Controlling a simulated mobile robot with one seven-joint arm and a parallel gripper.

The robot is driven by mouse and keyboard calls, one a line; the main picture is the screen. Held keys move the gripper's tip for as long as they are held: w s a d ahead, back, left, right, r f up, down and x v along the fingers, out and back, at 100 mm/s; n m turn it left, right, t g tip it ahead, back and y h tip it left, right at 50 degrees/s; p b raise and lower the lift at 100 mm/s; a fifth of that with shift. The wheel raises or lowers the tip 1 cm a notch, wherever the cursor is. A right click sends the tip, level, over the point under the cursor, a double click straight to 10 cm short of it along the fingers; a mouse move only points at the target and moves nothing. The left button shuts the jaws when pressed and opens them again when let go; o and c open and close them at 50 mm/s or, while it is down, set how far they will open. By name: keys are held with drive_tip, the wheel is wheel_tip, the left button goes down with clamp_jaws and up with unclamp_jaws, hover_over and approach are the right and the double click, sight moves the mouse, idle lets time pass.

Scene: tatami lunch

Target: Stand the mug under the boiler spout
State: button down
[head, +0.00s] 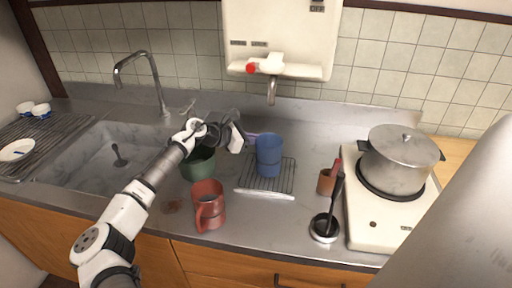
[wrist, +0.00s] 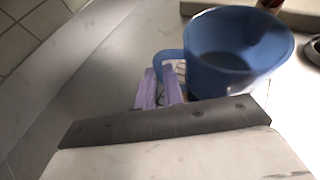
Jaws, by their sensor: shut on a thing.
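The blue mug (head: 268,152) is upright at the wire rack (head: 265,192), below and in front of the boiler spout (head: 271,92). I cannot tell whether its base touches the rack. My gripper (head: 252,138) comes from the left and is shut on the mug's handle. In the wrist view its purple fingers (wrist: 160,91) close around the handle of the blue mug (wrist: 236,68), whose open top shows an empty-looking inside. The boiler (head: 280,40) hangs on the tiled wall, with a red knob (head: 250,69) beside its spout.
A red mug (head: 209,207) and a green vessel (head: 198,167) stand left of the rack, near my arm. The sink (head: 95,160) is at left.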

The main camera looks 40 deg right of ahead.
drive_tip(key=shift+f, duration=0.1)
drive_tip(key=shift+f, duration=0.1)
drive_tip(key=c, duration=1.5)
unclamp_jaws()
drive_tip(key=shift+f, duration=0.1)
drive_tip(key=b+v, duration=0.2)
drive_tip(key=v, duration=1)
